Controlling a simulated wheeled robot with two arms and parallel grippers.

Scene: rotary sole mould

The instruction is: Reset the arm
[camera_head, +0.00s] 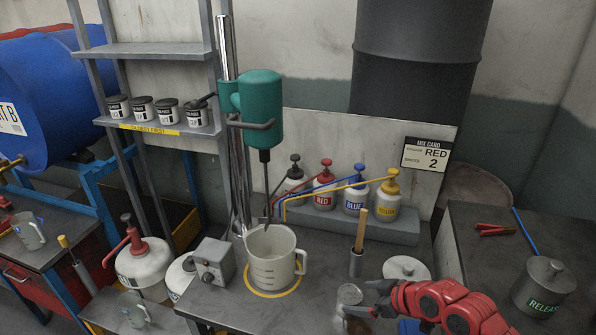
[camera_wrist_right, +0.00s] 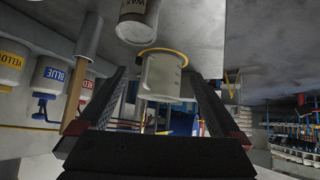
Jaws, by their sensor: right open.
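My right gripper (camera_head: 368,300) is at the lower right of the head view, over the front of the mixing bench, on a red arm. Its fingers are apart, and in the right wrist view the open jaws (camera_wrist_right: 160,112) hold nothing. In that view a white jug (camera_wrist_right: 162,77) shows beyond the fingers. The same jug (camera_head: 272,258) stands on a yellow ring on the bench, under a green mixer (camera_head: 262,108). A small metal cup (camera_head: 349,294) sits close to the right gripper; I cannot tell whether they touch. My left gripper is not in view.
Pump bottles labelled red (camera_head: 324,194), blue (camera_head: 355,197) and yellow (camera_head: 385,206) stand on a grey step behind. A wooden-handled tool (camera_head: 361,230) stands in a holder. A lidded white pot (camera_head: 406,270) is beside the arm. A release tin (camera_head: 544,288) stands at right.

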